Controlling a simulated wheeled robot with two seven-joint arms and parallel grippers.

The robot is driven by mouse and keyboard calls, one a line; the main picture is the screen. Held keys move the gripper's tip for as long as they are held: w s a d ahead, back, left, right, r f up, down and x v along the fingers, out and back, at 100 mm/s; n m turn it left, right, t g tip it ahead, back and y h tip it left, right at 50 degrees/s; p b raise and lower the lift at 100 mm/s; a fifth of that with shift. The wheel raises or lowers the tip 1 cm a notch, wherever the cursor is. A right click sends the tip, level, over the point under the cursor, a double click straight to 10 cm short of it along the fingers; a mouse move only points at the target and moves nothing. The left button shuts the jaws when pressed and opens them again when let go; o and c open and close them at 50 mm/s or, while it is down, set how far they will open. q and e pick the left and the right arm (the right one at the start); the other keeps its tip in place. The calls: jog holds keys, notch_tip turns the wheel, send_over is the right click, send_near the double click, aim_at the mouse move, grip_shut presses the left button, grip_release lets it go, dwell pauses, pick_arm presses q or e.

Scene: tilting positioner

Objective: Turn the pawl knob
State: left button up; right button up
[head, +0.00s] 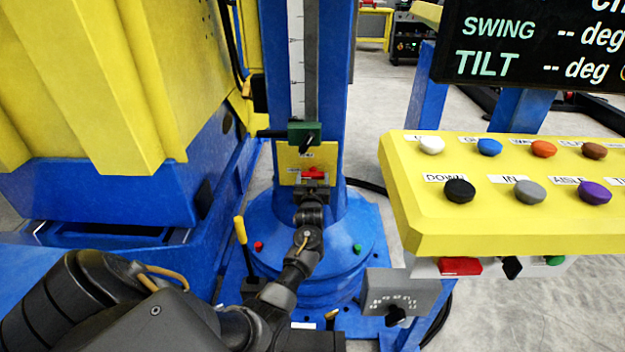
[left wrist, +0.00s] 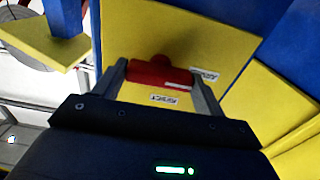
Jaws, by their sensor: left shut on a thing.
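The red knob (head: 313,172) sits on a yellow plate (head: 291,160) low on the blue column; I take it to be the pawl knob. My left gripper (head: 313,178) reaches it from the front and is shut on it. In the left wrist view the red knob (left wrist: 150,74) lies between the two fingers of my left gripper (left wrist: 160,80). It has a white mark near its right end. Two small white labels are on the yellow plate (left wrist: 195,40) beside it. The fingers hide part of the knob's sides. My right gripper is not in view.
A dark green block (head: 304,132) sits on the column just above the plate. A yellow-handled lever (head: 240,231) stands left of my left forearm. A yellow button panel (head: 410,215) juts in at the right, with a grey dial box (head: 388,290) below it.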

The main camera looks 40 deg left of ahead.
pick_arm(q)
jog(key=shift+f, duration=0.1)
jog(key=o, duration=1)
jog(key=shift+d, duration=0.1)
jog(key=p+v, duration=0.1)
jog(key=v, duration=0.9)
jog(key=shift+s+d+p, duration=0.2)
jog(key=shift+s+p, duration=0.15)
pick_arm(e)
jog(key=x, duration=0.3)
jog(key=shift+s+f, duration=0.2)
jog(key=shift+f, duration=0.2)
